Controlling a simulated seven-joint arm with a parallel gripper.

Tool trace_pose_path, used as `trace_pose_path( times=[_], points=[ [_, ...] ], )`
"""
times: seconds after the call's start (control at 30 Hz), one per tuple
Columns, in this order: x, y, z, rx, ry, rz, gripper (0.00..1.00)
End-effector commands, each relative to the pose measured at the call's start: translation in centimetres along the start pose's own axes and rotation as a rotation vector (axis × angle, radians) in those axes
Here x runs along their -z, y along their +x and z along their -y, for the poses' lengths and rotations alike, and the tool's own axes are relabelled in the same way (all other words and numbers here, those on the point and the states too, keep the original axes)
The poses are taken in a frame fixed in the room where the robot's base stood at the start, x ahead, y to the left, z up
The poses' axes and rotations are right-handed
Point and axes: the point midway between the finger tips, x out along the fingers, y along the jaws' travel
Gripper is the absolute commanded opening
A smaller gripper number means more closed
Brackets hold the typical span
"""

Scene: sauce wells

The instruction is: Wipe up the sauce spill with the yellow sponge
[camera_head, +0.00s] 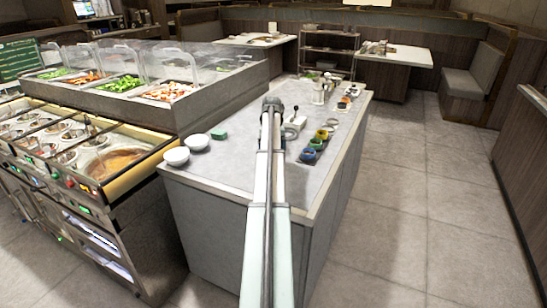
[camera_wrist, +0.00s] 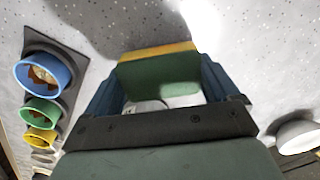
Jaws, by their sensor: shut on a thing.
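The sponge (camera_wrist: 160,76), with a yellow layer and a green layer, sits between the two blue-grey fingers of my gripper (camera_wrist: 162,84) in the wrist view. My gripper is shut on it. The speckled grey counter lies behind the sponge, with a shadow beside it; I cannot tell whether the sponge touches the counter. In the head view my arm reaches over the counter (camera_head: 228,165) and hides the gripper and sponge. I cannot make out a sauce spill in either view.
A dark tray (camera_wrist: 66,62) holds a blue bowl (camera_wrist: 42,76), a green bowl (camera_wrist: 40,112) and a yellow bowl (camera_wrist: 40,137).

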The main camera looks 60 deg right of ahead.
Motion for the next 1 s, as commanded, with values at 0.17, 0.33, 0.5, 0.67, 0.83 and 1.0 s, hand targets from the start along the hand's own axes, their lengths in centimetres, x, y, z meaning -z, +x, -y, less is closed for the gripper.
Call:
trace_pose_path(
  times=[0.17,0.33,0.5,0.67,0.83,1.0],
  points=[
    [0.0,-1.8,0.0,0.000,0.000,0.000,0.64],
    [0.0,-3.3,-0.1,-0.001,0.000,-0.001,0.64],
    [0.0,-4.6,0.0,0.000,0.000,0.000,0.64],
    [0.0,-5.0,0.0,0.000,0.000,0.000,0.64],
    [0.0,-5.0,0.0,0.000,0.000,0.001,0.64],
    [0.2,-5.0,0.6,0.000,-0.007,0.000,0.64]
  ],
)
